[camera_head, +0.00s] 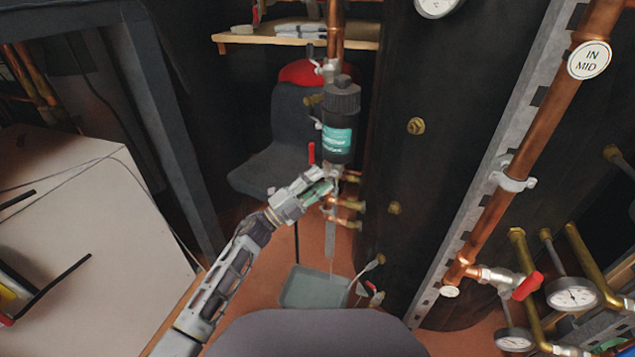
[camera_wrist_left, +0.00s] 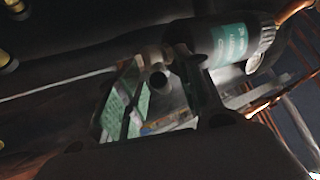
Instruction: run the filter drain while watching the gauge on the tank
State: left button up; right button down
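The filter (camera_head: 341,118) is a black canister with a teal label, upright on copper pipework in front of the tank (camera_head: 398,120). It also shows in the left wrist view (camera_wrist_left: 235,45). My left gripper (camera_head: 322,188) is just below the filter, beside its lower fitting. In the left wrist view its green-padded fingers (camera_wrist_left: 160,98) stand apart, with a dark round pipe end (camera_wrist_left: 158,80) showing between them; contact cannot be told. A red lever (camera_head: 311,153) stands left of the filter's base. The tank's gauge (camera_head: 437,4) is cut by the top edge; its reading is not visible. My right gripper is out of view.
A grey tray (camera_head: 290,298) lies on the floor below the filter, with a thin pale strip above it. A dark chair (camera_head: 270,165) stands behind. Copper pipes, a red-handled valve (camera_head: 527,286) and a dial gauge (camera_head: 573,295) crowd the right.

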pick_arm(q)
jog(key=v, duration=1.2)
jog(key=shift+a, duration=0.1)
dwell(0.5)
